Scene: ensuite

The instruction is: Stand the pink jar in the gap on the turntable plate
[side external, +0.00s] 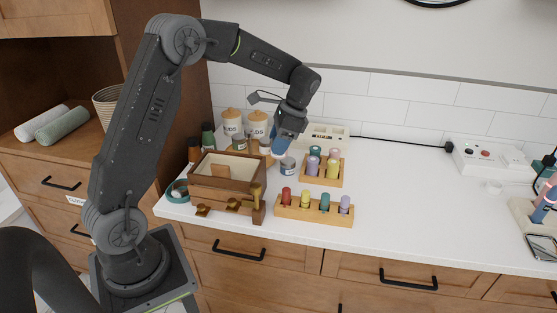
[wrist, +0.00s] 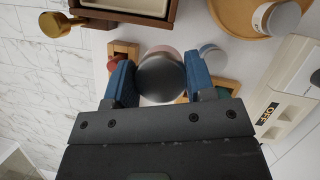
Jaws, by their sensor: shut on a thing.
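My gripper (side external: 284,142) is above the counter near the turntable plate, its blue fingers pointing down. In the wrist view my gripper (wrist: 160,77) is shut on a round jar with a dark grey lid and a pinkish edge, the pink jar (wrist: 162,78). In the side view the fingers hide most of it. The wooden turntable plate (wrist: 225,18) is at the top right of the wrist view, with a white-labelled jar on it.
A wooden box (side external: 226,184) stands to the left. Wooden racks with coloured bottles (side external: 312,211) are to the right and in front. Two canisters (side external: 257,124) stand behind. The counter's right middle is clear.

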